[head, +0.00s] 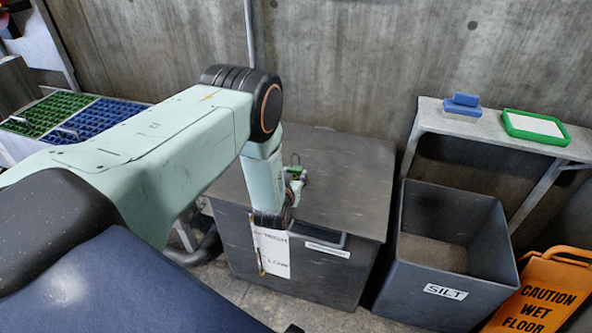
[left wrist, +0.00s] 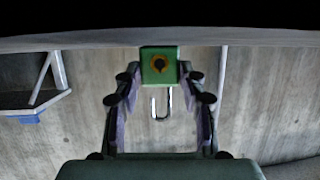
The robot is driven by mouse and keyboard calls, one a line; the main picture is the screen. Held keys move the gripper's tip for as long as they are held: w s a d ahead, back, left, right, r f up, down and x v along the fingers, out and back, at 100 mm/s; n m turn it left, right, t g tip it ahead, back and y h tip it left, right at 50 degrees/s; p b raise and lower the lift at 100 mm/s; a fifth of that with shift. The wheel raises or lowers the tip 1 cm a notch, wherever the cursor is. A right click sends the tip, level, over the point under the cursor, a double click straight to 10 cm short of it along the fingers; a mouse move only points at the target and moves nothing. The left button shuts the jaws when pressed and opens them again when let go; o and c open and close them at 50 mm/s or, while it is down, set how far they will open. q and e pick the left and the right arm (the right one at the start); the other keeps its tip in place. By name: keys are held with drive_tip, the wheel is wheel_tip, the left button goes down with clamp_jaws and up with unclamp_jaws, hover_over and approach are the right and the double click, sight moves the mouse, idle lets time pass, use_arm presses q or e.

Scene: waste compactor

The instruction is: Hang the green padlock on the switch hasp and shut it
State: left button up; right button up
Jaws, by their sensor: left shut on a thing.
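My left gripper (head: 296,181) is above the dark grey box, its fingers closed on the green padlock (head: 297,172). In the left wrist view the padlock's green body (left wrist: 160,60), with a dark keyhole ringed in orange, sits between the fingertips of my left gripper (left wrist: 160,72). Its metal shackle (left wrist: 160,115) points down in that view, and up in the head view. I cannot make out the switch hasp in either view. My right gripper is not in view.
The dark grey lidded box (head: 350,185) has a front handle and white labels. Right of it stand an open SILT bin (head: 420,285), an orange wet-floor sign (head: 545,295) and a shelf (head: 480,128). Green and blue crates (head: 45,112) are at left. A pipe (head: 250,35) runs up the concrete wall.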

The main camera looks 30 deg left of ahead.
use_arm(q)
drive_tip(key=shift+r, duration=0.15)
drive_tip(key=shift+r+p, duration=2.1)
drive_tip(key=shift+r, duration=0.3)
